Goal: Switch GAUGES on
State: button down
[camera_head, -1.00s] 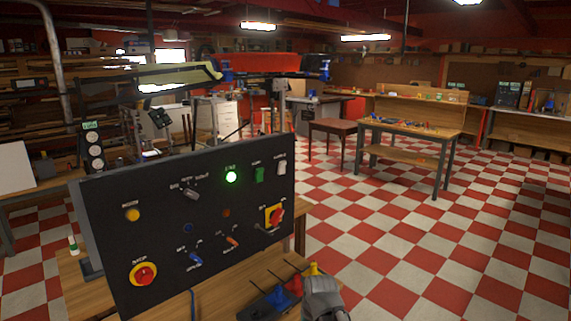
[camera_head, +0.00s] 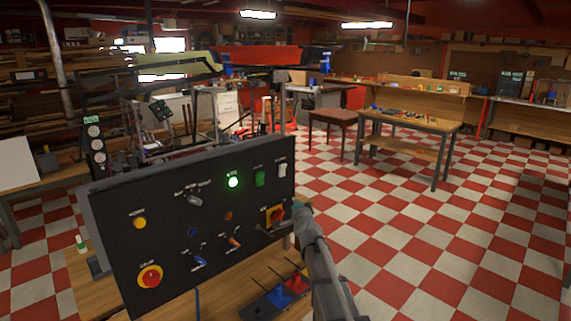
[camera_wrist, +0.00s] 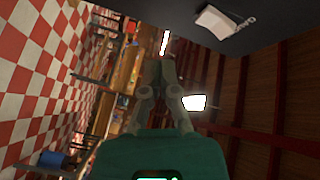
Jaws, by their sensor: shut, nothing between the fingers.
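A black control panel (camera_head: 140,180) stands tilted on a wooden bench, facing me. A white rocker switch (camera_head: 282,171) sits at its top right corner; its label is too small to read in the head view. The white rocker also shows close up in the wrist view (camera_wrist: 214,22), with a partly readable label beside it. My gripper (camera_head: 299,208) is at the panel's right edge, below the white rocker and apart from it. In the wrist view its fingers (camera_wrist: 163,60) are shut and empty, pointing past the panel. The rocker's on or off position cannot be told.
A lit green lamp (camera_head: 233,182), a green rocker (camera_head: 260,179), a red-and-yellow rotary switch (camera_head: 273,214) and a red stop button (camera_head: 150,276) are on the panel. Blue and red items (camera_head: 287,287) lie on the bench below. The checkered floor to the right is open.

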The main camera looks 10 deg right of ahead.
aim_at(285, 168)
jog(key=w+d+r+m+h, duration=0.1)
jog(key=w+d+r+m+t+h, duration=0.1)
jog(key=d+r+m+h, duration=0.1)
jog(key=shift+w+r+m+p, duration=0.2)
jog(key=shift+r+m+p, duration=0.1)
jog(key=shift+p, duration=0.05)
jog(key=shift+w, duration=0.1)
jog(key=shift+w+a+r+p, duration=0.6)
jog(key=shift+w+a, duration=0.15)
jog(key=shift+w, duration=0.3)
jog(key=shift+w+a+r+p, duration=0.65)
jog(key=shift+w+a, duration=0.15)
jog(key=shift+w, duration=0.25)
jog(key=shift+w+a+r+p, duration=0.6)
jog(key=shift+w+a, duration=0.15)
jog(key=shift+w, duration=0.3)
jog(key=shift+w+a+r+p, duration=0.35)
jog(key=shift+w+a+p, duration=0.05)
jog(key=shift+w+a, duration=0.15)
dwell(0.8)
jog(key=shift+s+d, duration=0.1)
jog(key=shift+d, duration=0.05)
jog(key=shift+s+d+f+b, duration=0.35)
jog(key=shift+s+d+b, duration=0.05)
jog(key=shift+s, duration=0.15)
jog(key=shift+s+f, duration=0.1)
dwell(0.5)
